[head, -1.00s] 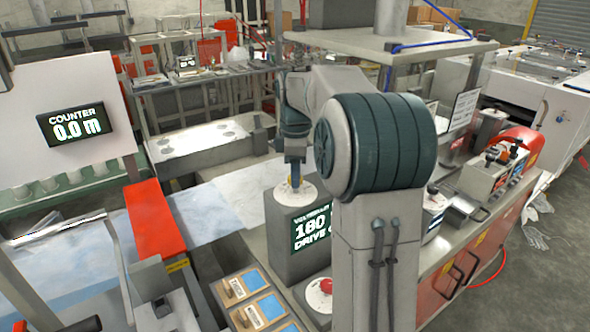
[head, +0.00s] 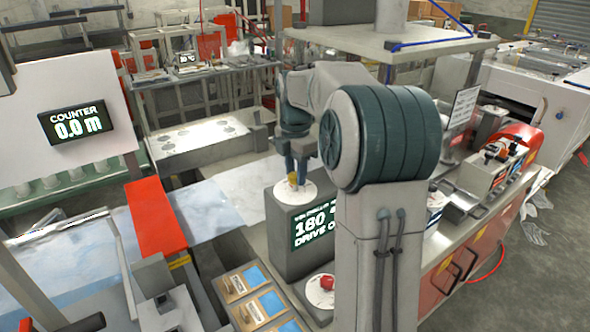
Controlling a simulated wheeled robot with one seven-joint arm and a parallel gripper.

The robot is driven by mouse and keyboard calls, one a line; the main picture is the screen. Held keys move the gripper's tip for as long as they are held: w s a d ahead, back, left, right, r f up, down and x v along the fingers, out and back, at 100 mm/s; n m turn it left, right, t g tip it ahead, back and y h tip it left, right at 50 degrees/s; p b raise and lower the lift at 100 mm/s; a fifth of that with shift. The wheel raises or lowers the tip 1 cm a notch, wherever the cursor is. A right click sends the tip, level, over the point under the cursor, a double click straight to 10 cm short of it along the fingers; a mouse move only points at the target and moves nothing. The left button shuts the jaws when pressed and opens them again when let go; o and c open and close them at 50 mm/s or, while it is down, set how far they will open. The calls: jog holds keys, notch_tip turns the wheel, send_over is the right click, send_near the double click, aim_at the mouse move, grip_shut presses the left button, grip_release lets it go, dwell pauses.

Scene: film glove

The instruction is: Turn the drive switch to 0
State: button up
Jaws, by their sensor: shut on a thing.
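The drive switch is a yellow knob (head: 292,181) on a pale round dial (head: 309,191) on top of a grey box. The box's front screen (head: 313,228) reads "180" and "DRIVE O", with the rest hidden behind my arm. My gripper (head: 293,183) points down onto the knob and is shut on it. Its fingers cover part of the knob, so the switch's exact position and the dial marks are not readable.
A red push button (head: 327,282) sits low in front of the box. A counter display (head: 76,123) reads 0.0 m. A red bar (head: 156,217) crosses the film at left.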

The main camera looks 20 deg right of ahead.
aim_at(295, 175)
dwell(0.4)
jog(key=o, duration=1)
jog(key=shift+c, duration=0.2)
jog(key=shift+r, duration=0.15)
notch_tip(295, 175, up, 14)
jog(key=shift+f+b, duration=0.2)
jog(key=shift+b, duration=0.15)
jog(key=s+a+f+m+t+b, duration=0.1)
jog(key=s+a+f+m+t, duration=0.1)
jog(key=s+a+f+m, duration=0.3)
jog(key=s+a+f+m+t+b, duration=0.1)
jog(key=s+a+f+m, duration=0.4)
jog(key=s+f+m, duration=0.9)
jog(key=s+m, duration=0.1)
jog(key=s, duration=0.5)
jog(key=shift+s+a+t, duration=0.3)
jog(key=shift+a+t, duration=0.1)
